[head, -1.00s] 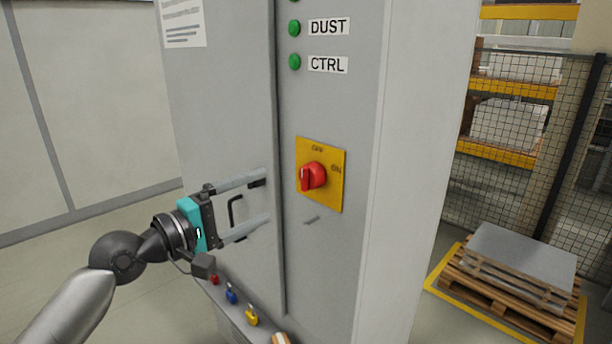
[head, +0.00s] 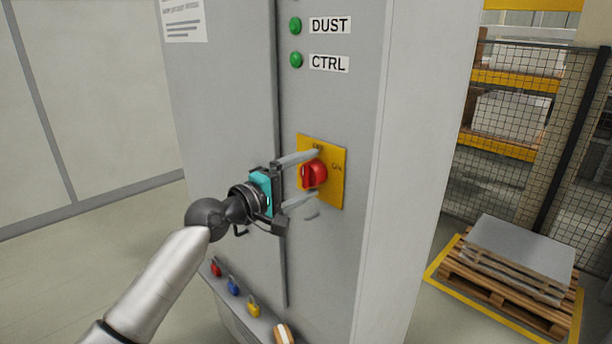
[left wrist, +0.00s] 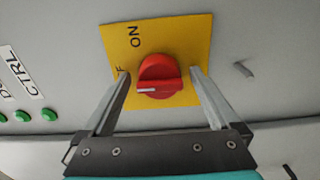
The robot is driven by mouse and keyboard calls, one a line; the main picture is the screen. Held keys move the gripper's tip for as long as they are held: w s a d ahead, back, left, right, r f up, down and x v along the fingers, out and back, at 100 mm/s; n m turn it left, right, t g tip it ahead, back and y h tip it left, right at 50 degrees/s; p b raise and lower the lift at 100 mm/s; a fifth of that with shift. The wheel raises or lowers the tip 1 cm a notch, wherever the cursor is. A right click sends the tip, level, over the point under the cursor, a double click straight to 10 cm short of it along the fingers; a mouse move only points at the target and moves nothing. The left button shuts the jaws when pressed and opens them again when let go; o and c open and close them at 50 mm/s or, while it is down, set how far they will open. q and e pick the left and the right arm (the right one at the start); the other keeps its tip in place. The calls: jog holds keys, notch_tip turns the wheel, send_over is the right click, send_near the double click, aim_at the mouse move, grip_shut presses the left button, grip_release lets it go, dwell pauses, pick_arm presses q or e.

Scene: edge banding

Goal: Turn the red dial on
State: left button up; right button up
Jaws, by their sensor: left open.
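The red dial (head: 313,174) sits on a yellow plate (head: 334,187) on the grey cabinet front. The plate reads OFF at its top and ON at its right in the head view; a finger partly covers OFF. My left gripper (head: 317,174) is open, with one finger above the dial and one below it. In the left wrist view the dial (left wrist: 160,78) lies between the two fingertips, with gaps at the sides; its white mark points to the left of the picture, roughly toward the partly hidden OFF. My right gripper is not in view.
Green lamps (head: 296,60) labelled DUST and CTRL sit above the dial. Several small padlocks (head: 233,287) stand on a ledge low on the cabinet. A pallet (head: 510,265) and mesh fence (head: 500,140) are at the right.

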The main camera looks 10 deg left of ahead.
pick_arm(q)
jog(key=c, duration=1.4)
jog(key=shift+m+b, duration=0.3)
jog(key=shift+m, duration=0.1)
jog(key=m+b, duration=0.2)
jog(key=m, duration=0.1)
jog(key=shift+f+m, duration=0.1)
jog(key=shift+m, duration=0.3)
jog(key=m+b, duration=0.2)
jog(key=m, duration=0.3)
jog(key=m+b, duration=0.1)
jog(key=m, duration=0.3)
jog(key=shift+m+b, duration=0.4)
jog(key=shift+m, duration=1.9)
